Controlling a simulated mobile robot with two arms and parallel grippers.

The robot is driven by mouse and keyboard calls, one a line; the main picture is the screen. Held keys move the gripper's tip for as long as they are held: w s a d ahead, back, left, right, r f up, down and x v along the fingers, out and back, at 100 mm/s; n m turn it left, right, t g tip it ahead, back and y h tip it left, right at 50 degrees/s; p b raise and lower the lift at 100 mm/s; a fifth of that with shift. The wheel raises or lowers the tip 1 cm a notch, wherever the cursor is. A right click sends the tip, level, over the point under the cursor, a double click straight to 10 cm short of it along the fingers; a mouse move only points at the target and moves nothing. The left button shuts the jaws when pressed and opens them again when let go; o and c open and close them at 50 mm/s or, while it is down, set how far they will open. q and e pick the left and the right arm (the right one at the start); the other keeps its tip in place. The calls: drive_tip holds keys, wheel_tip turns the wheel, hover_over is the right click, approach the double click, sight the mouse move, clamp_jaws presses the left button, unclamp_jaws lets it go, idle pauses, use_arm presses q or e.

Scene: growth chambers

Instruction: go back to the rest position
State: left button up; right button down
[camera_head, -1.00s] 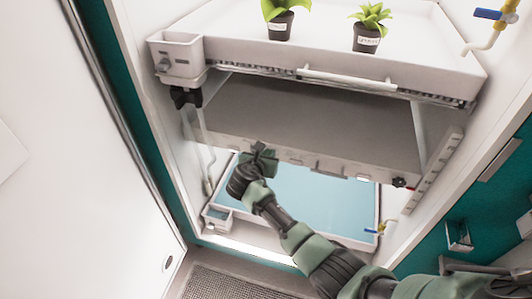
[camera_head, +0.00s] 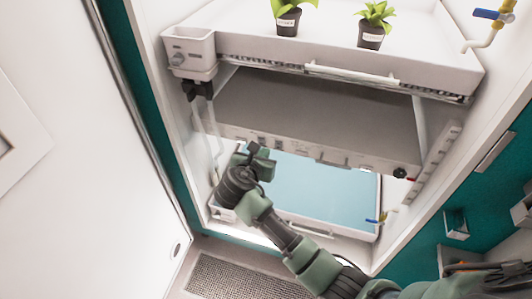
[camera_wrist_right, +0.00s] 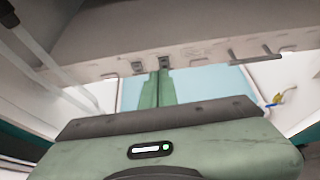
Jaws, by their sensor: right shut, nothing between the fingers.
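My right gripper (camera_head: 258,152) is in front of the growth chamber, near the front edge of the middle shelf unit (camera_head: 300,110). Its green fingers (camera_wrist_right: 155,90) are shut with nothing between them, pointing into the chamber in the right wrist view. The right arm comes in from the lower right of the head view. My left gripper is not in view.
Two potted plants (camera_head: 287,22) (camera_head: 371,35) stand on the top tray (camera_head: 430,65). A blue-floored lower tray (camera_head: 320,185) lies below the middle unit. A white door (camera_head: 90,200) stands at left. A blue-handled valve (camera_head: 490,14) is at upper right.

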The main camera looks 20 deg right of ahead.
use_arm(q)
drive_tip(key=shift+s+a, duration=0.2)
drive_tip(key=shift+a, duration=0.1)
use_arm(e)
drive_tip(key=shift+f, duration=0.1)
drive_tip(key=s+d+f+m+g+y, duration=0.15)
drive_tip(key=s+f+m, duration=0.25)
drive_tip(key=s+f, duration=0.55)
drive_tip(key=s+f+m+g+y, duration=0.2)
drive_tip(key=s+f+m, duration=0.15)
drive_tip(key=f, duration=1.05)
drive_tip(key=s+f+m+g+y, duration=0.25)
drive_tip(key=s+f, duration=0.45)
drive_tip(key=f, duration=0.5)
drive_tip(key=s+d+f+m+g, duration=0.1)
drive_tip(key=s+f+m, duration=0.3)
drive_tip(key=s, duration=0.7)
drive_tip(key=s+d+f+m+g, duration=0.1)
drive_tip(key=s+f+m, duration=0.4)
drive_tip(key=s, duration=0.6)
drive_tip(key=s+d+f+m+g+y, duration=0.1)
drive_tip(key=s+d+f+m, duration=0.2)
drive_tip(key=s, duration=0.8)
wheel_tip(320, 180, down, 2)
drive_tip(key=m, duration=0.4)
drive_tip(key=shift+s+d+m, duration=0.25)
drive_tip(key=shift+s+m, duration=0.15)
